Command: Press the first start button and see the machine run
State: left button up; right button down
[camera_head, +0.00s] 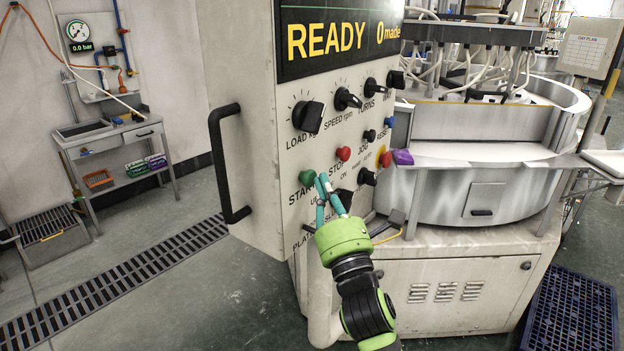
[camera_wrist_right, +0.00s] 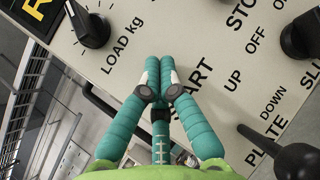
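The machine's control panel (camera_head: 262,150) fills the middle of the head view. Its display (camera_head: 340,38) reads READY and "0 made". The green start button (camera_head: 307,177) is at the panel's lower left, above the START label, with a red stop button (camera_head: 343,154) to its right. My right gripper (camera_head: 323,178) has its teal fingers together and empty, tips just right of the green button in the head view. In the right wrist view the fingertips (camera_wrist_right: 160,63) cover part of the START label and the button is hidden. I cannot tell whether they touch it. My left gripper is out of view.
Black knobs (camera_head: 308,116) and a black selector switch (camera_head: 342,200) sit around the buttons. A black handle (camera_head: 228,165) sticks out at the panel's left edge. The round lapping machine (camera_head: 470,200) stands behind. A side table (camera_head: 110,135) and floor grating (camera_head: 120,280) are at left.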

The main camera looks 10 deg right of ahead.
jog(key=shift+w+a, duration=0.35)
dwell(0.7)
jog(key=shift+s+d, duration=0.15)
dwell(0.3)
jog(key=shift+s+d, duration=0.45)
jog(key=shift+s, duration=0.05)
jog(key=s+d+p, duration=0.1)
jog(key=s+d, duration=0.2)
jog(key=shift+s+d+p, duration=0.25)
jog(key=shift+s+p, duration=0.05)
jog(key=shift+p, duration=0.1)
dwell(1.2)
